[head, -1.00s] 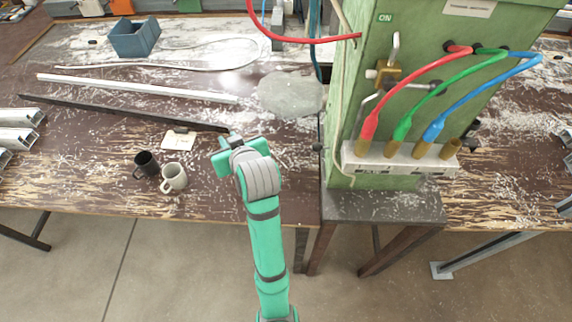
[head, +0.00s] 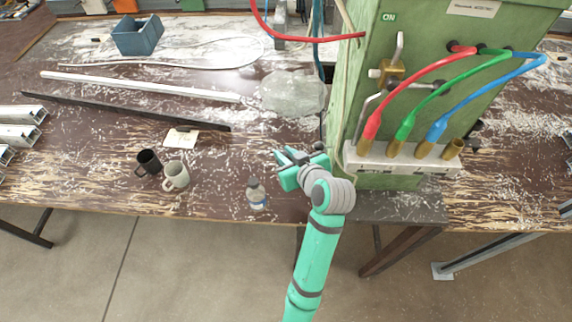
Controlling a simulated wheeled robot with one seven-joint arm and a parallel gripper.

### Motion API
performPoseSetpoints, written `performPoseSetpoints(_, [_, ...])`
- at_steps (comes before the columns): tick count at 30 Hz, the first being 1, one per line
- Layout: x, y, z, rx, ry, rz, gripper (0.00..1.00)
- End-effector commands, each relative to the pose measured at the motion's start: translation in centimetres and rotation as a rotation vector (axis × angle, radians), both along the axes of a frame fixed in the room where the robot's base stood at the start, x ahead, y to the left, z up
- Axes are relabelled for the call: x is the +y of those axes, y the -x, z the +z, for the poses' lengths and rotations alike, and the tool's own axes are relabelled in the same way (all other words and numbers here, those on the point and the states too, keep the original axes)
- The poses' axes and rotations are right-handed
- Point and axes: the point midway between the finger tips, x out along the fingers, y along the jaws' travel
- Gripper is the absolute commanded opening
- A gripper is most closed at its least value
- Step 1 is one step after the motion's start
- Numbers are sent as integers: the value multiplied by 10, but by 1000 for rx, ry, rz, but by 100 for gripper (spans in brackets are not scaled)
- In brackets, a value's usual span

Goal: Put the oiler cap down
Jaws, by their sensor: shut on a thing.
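My gripper (head: 290,156) is over the front of the bench, left of the green machine. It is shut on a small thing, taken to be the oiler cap. The cap itself is too small and too hidden by the fingers to make out.
A dark mug (head: 148,163) and a pale mug (head: 175,176) stand left, near a pale card (head: 181,138). The green machine (head: 400,110) blocks the right. Bench space between the pale mug and bottle is clear.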

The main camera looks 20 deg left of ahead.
Motion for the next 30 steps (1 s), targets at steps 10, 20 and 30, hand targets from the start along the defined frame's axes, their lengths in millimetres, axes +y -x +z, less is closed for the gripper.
performPoseSetpoints(10, [0,0,-38,3,0,0,0])
performPoseSetpoints(20, [-2,-1,-57,-1,0,3,0])
performPoseSetpoints(30, [-2,-1,-59,-1,-1,2,35])
